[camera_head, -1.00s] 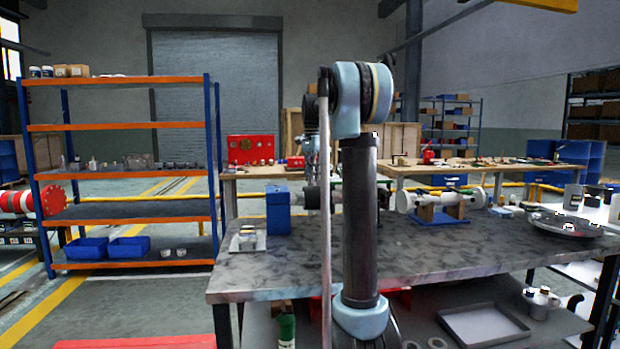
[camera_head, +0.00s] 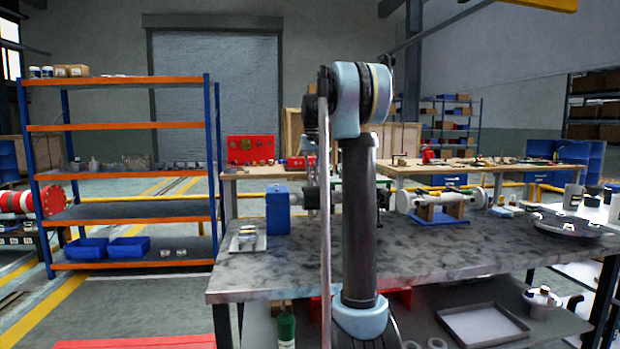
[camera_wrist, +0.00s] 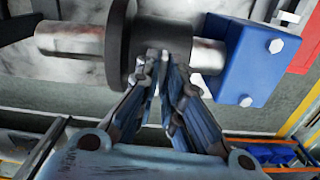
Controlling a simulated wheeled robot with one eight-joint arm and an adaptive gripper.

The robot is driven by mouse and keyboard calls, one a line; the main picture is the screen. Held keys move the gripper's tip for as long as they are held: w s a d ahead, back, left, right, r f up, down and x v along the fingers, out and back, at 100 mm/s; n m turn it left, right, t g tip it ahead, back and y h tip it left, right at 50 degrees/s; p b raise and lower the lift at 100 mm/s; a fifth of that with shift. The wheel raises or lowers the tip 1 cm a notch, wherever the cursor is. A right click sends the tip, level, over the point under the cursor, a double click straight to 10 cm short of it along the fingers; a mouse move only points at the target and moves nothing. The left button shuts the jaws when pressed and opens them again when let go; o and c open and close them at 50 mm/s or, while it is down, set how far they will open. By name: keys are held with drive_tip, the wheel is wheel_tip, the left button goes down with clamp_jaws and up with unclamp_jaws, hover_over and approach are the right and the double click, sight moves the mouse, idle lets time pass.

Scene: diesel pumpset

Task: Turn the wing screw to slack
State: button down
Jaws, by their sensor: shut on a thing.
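In the wrist view my gripper (camera_wrist: 158,62) is shut at the dark hub (camera_wrist: 165,38) on a bare metal shaft (camera_wrist: 70,42). The wing screw lies between the fingertips, mostly hidden by them, so its angle cannot be made out. A wide dark flange (camera_wrist: 120,45) is just left of the fingers. A blue block (camera_wrist: 262,60) with bolt heads stands to the right, clear of the fingers. In the head view the blue block (camera_head: 278,212) stands on the bench, and my arm hides the gripper and most of the hub.
The stone-topped bench (camera_head: 450,250) has a small tray (camera_head: 250,243) at its left and a round dark plate (camera_head: 570,226) at its right. A white pipe piece on a blue stand (camera_head: 440,217) is right of my arm. An orange-and-blue shelf (camera_head: 130,200) stands left.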

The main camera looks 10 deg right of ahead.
drive_tip(key=n, duration=0.7)
drive_tip(key=shift+w, duration=0.1)
drive_tip(key=n, duration=0.4)
drive_tip(key=shift+n, duration=2.1)
drive_tip(key=c, duration=1.7)
unclamp_jaws()
drive_tip(key=shift+f, duration=0.1)
